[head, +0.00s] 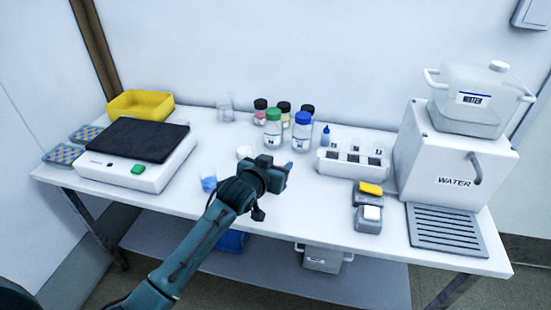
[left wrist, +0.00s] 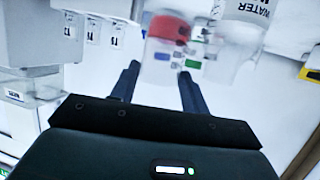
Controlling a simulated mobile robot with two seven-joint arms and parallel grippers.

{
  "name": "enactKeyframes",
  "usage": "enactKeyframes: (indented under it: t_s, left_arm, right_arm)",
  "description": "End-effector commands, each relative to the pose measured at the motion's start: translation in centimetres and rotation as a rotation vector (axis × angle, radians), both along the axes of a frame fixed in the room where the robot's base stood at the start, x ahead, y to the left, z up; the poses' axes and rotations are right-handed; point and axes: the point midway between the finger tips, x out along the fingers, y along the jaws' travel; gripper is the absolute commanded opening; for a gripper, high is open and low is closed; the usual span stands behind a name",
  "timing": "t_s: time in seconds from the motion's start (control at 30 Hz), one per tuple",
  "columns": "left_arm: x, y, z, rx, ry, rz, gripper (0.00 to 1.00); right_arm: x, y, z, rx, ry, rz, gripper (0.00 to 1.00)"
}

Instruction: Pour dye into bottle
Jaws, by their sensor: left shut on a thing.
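My left gripper (head: 276,172) is over the front middle of the bench. In the left wrist view its two fingers (left wrist: 160,85) are shut on a blurred clear vessel (left wrist: 158,68), with a red patch near its far end. In the head view the gripper mostly hides this vessel. Small black-capped dye bottles, one pink (head: 260,117) and one yellow (head: 284,119), stand at the back. My right gripper is out of view.
A scale (head: 137,170) and yellow bin (head: 140,104) are at left. A white rack (head: 352,165), small dropper bottle (head: 325,138), yellow-topped block (head: 369,190) and water dispenser (head: 450,160) are at right. A white round piece (head: 244,152) lies behind the gripper. The front edge is mostly clear.

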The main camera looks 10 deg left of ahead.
Motion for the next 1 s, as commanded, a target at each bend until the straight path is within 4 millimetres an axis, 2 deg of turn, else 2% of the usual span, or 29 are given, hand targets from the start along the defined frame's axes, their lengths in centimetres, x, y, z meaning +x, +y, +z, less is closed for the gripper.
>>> enactKeyframes:
  t_s: [0.53,0.93,1.0]
  left_arm:
    - [0.7,1.8,2.1,-0.187,0.061,0.001,0.22]
    - [1.2,3.3,3.3,-0.346,0.114,0.001,0.22]
    - [1.2,3.3,3.5,-0.352,0.118,0.000,0.22]
  right_arm:
    - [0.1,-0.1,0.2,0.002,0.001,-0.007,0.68]
    - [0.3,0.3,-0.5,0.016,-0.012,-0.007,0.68]
    - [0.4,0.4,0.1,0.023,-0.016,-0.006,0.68]
